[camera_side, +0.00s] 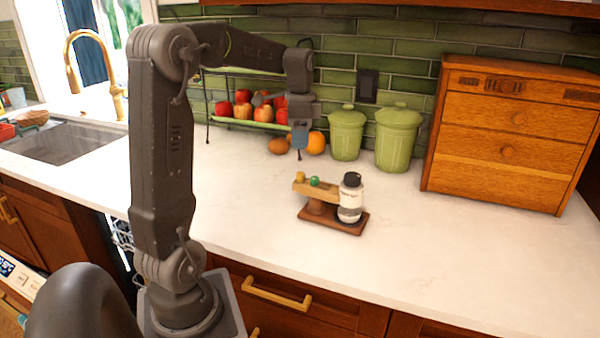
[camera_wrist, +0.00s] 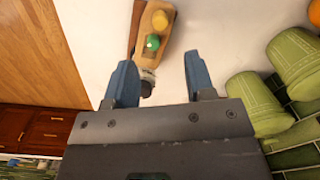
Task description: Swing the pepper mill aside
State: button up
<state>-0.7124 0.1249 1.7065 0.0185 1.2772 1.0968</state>
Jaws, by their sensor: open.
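A white jar with a black cap, probably the pepper mill (camera_side: 350,200), stands upright at the right end of a brown wooden base (camera_side: 328,223). A light wooden arm (camera_side: 320,189) on a short post reaches toward the jar and bears a yellow knob (camera_side: 300,177) and a green knob (camera_side: 315,181). I cannot tell whether arm and jar touch. My gripper (camera_side: 299,150) is open and empty, above and behind this stand, apart from it. In the wrist view the black cap (camera_wrist: 147,88) shows between the blue fingers (camera_wrist: 158,62), partly hidden by the left finger and gripper body.
Two green lidded canisters (camera_side: 398,140) stand behind, right of my gripper. An orange (camera_side: 316,143) and a rack of apples (camera_side: 240,112) are close behind it. A wooden drawer box (camera_side: 505,135) stands at the right. The white counter (camera_side: 440,240) is clear in front and right of the stand.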

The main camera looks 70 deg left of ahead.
aim_at(300, 173)
notch_tip(300, 173, down, 10)
jog(key=shift+a+f, duration=0.15)
jog(key=shift+f, duration=0.1)
jog(key=shift+c, duration=0.5)
grip_shut()
